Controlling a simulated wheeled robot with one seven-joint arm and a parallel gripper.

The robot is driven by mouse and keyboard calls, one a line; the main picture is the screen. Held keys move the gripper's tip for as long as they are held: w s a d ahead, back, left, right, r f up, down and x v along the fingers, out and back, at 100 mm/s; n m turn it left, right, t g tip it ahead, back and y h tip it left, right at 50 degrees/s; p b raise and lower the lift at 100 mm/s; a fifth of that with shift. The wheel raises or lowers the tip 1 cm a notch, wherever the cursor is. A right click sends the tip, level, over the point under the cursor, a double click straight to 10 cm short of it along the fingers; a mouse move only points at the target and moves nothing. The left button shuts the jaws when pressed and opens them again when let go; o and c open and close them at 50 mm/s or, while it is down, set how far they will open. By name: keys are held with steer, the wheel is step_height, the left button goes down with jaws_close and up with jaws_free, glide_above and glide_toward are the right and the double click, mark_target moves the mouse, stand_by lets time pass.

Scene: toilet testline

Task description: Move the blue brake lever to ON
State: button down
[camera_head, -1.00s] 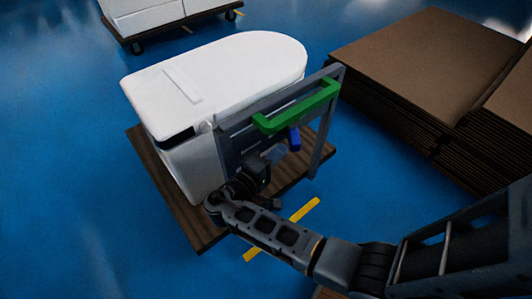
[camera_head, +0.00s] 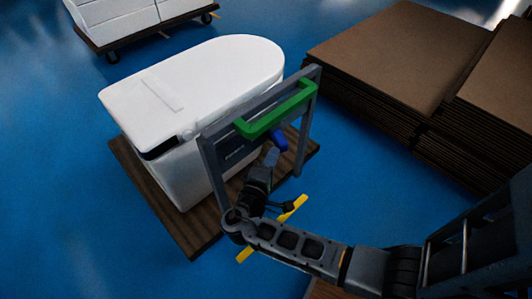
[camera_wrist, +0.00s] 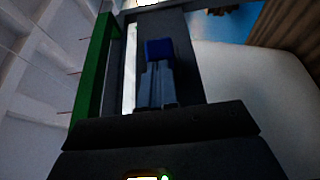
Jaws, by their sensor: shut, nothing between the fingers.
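The blue brake lever (camera_head: 279,140) sits below the green handle (camera_head: 275,116) on the grey upright frame (camera_head: 210,166) of the cart. My gripper (camera_head: 271,157) is shut and empty, pointing up at the lever from below. In the head view its fingertips are at or very near the lever's lower left side. In the wrist view the blue lever (camera_wrist: 159,47) appears straight beyond the tips of my closed fingers (camera_wrist: 157,84). I cannot tell whether they touch. The lever's ON and OFF marks cannot be read.
A white toilet (camera_head: 190,85) stands on the cart's wooden base (camera_head: 165,205), behind the frame. Stacked brown cardboard (camera_head: 400,55) is at the right. Another loaded cart (camera_head: 140,20) is at the upper left. Blue floor with a yellow strip (camera_head: 293,208) lies in front.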

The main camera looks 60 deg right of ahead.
mark_target(284, 149)
steer(key=n+t, duration=0.1)
steer(key=s+d+n+t, duration=0.1)
steer(key=t, duration=0.1)
steer(key=s+n+t+y, duration=0.1)
steer(key=shift+s+d+t, duration=0.25)
steer(key=shift+d+t, duration=0.05)
steer(key=shift+d, duration=0.05)
steer(key=s+d+n+t+y+b, duration=0.3)
steer(key=d+n+t+y+b, duration=0.4)
steer(key=b, duration=0.4)
steer(key=shift+n+t+y+b, duration=0.3)
steer(key=shift+t+y+b, duration=0.1)
steer(key=shift+t, duration=0.5)
steer(key=shift+s, duration=0.1)
